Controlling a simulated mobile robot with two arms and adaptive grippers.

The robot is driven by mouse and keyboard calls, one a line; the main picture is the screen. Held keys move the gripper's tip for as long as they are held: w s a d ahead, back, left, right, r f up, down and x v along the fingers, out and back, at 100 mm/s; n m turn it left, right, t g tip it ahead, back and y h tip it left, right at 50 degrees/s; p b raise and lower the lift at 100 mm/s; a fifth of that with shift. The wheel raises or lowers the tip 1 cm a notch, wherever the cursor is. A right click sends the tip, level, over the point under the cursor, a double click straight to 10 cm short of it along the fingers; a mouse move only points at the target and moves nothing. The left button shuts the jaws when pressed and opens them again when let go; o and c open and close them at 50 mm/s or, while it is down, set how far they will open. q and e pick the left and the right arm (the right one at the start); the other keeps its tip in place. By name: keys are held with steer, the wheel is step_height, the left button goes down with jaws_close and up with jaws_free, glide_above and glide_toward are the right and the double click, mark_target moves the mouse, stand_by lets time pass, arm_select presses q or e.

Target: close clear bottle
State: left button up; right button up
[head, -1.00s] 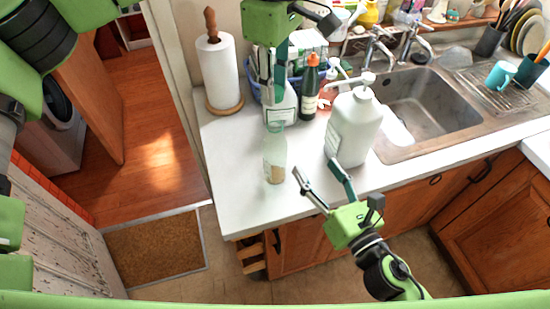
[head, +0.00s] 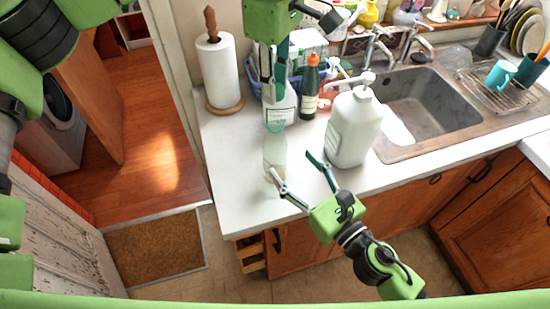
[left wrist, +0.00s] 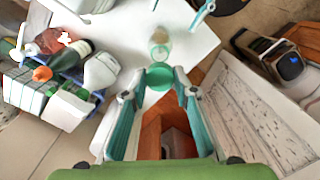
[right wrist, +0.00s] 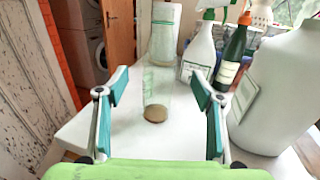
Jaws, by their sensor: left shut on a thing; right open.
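The clear bottle (head: 275,150) stands upright near the left end of the white counter. It also shows in the left wrist view (left wrist: 160,44) and in the right wrist view (right wrist: 157,90), where its brownish base is visible. My left gripper (left wrist: 161,92) points down above the bottle, shut on a round teal-green cap (left wrist: 160,78). The cap also shows in the head view (head: 276,126), apart from the bottle in the left wrist view. My right gripper (head: 290,166) is open at the counter's front; in its wrist view the bottle appears between its fingers, slightly beyond the tips.
A large white pump bottle (head: 354,125) stands close right of my right gripper. Behind are a spray bottle (right wrist: 198,52), a dark bottle with an orange cap (head: 310,90) and a paper towel roll (head: 217,72). The sink (head: 425,105) is at the right.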

mark_target(275, 144)
steer(key=x, duration=0.9)
steer(key=c, duration=1.7)
arm_select(q)
steer(key=shift+f, duration=2.5)
arm_select(e)
steer(key=shift+c, duration=0.2)
arm_select(q)
steer(key=shift+f, duration=0.85)
steer(key=shift+f, duration=0.6)
arm_select(e)
jaws_close()
